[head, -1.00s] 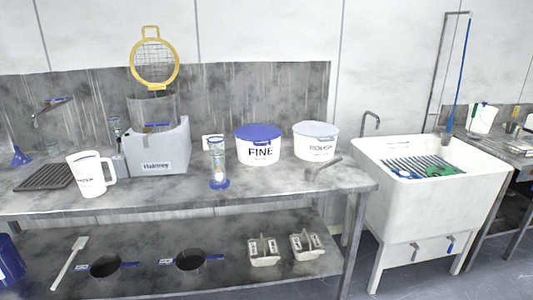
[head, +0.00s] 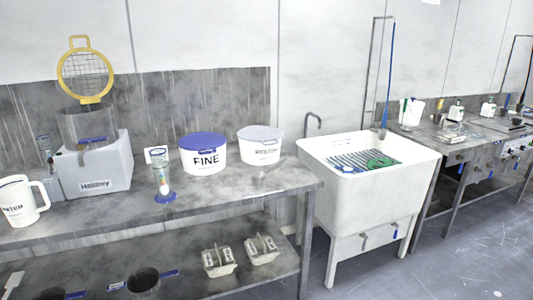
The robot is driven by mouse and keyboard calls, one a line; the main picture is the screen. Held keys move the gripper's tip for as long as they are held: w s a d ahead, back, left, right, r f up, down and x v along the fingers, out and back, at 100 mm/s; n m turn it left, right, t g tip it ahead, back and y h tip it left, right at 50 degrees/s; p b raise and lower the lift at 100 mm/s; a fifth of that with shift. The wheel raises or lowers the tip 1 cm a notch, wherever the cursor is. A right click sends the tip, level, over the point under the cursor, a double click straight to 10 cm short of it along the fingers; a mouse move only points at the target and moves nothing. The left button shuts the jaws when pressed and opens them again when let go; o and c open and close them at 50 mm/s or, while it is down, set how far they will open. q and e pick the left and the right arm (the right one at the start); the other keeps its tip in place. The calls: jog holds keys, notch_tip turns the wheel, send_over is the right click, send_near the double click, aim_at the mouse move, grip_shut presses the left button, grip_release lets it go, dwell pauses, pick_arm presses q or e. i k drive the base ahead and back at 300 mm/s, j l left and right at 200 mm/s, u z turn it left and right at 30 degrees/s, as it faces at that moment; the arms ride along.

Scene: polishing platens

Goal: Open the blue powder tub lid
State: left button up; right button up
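The blue-lidded powder tub (head: 205,161) is white, marked FINE, and stands upright on the steel bench. Its blue lid (head: 203,139) sits on top and looks closed. A second white tub (head: 260,149) with a pale grey-blue lid stands just right of it. Neither of my grippers shows in the head view.
On the bench (head: 240,190) are a grey machine (head: 100,170) with a yellow-rimmed sieve, a white jug (head: 20,203) and a blue-based cylinder (head: 162,175). A lower shelf holds pans and two small caddies (head: 218,262). A white sink (head: 355,190) stands right. Open floor lies front right.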

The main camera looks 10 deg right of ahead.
aim_at(198, 141)
jog(key=i+j+z, duration=0.15)
jog(key=i+j, duration=0.15)
jog(key=i+j+z, duration=0.2)
jog(key=j, duration=0.25)
jog(key=i+j+z, duration=0.15)
jog(key=i+j, duration=0.2)
jog(key=j, duration=0.1)
